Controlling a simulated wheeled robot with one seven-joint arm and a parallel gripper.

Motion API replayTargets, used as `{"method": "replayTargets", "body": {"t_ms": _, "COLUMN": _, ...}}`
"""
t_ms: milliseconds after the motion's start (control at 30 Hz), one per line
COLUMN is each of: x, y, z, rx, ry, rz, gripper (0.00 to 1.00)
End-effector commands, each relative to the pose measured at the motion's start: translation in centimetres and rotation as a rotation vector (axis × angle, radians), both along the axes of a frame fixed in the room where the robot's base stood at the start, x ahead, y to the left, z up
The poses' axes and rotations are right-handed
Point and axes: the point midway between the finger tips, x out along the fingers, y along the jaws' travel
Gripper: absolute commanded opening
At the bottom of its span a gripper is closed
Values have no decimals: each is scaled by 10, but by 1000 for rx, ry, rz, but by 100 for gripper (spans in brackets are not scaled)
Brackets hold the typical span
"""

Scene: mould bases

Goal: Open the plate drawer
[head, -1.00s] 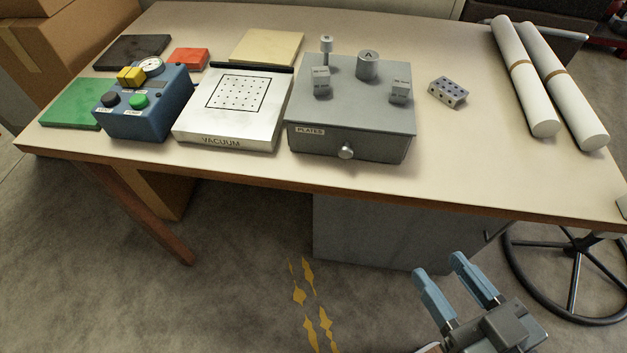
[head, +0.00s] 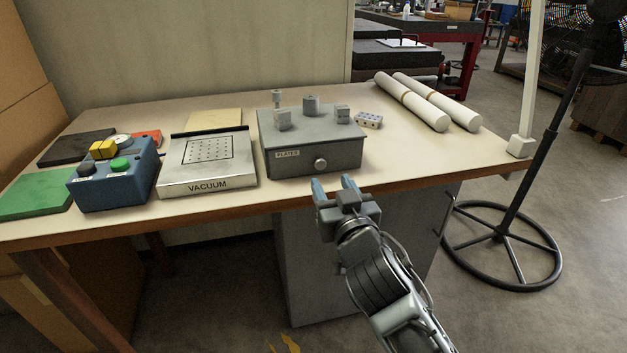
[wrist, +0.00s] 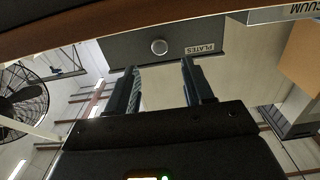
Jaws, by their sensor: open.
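The plate drawer (head: 293,163) is the front of a grey metal box on the table, with a PLATES label and a round silver knob (head: 320,163). It looks shut. In the wrist view the drawer front (wrist: 125,48) and its knob (wrist: 159,47) show upside down, beyond the fingers. My gripper (head: 334,183) is in front of the box, by the table's front edge and just below the knob in the head view. Its blue fingers are apart and empty, pointing toward the drawer front. In the wrist view the gripper (wrist: 161,75) is apart from the knob.
Small grey blocks and posts stand on the box top. The VACUUM plate (head: 207,181) and blue control box (head: 113,184) stand to the left. A dotted block (head: 368,120) and white rolls (head: 428,103) lie to the right. The table edge (head: 240,207) runs beneath the gripper.

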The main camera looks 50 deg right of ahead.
Motion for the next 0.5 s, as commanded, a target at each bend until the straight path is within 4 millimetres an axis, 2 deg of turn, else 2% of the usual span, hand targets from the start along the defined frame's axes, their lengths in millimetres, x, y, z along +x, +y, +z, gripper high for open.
{"method": "replayTargets", "body": {"t_ms": 300, "x": 38, "y": -25, "z": 3, "rx": -1, "ry": 0, "rz": 1, "gripper": 52}}
{"method": "replayTargets", "body": {"t_ms": 500, "x": 56, "y": -38, "z": 1, "rx": -1, "ry": 1, "rz": 1, "gripper": 52}}
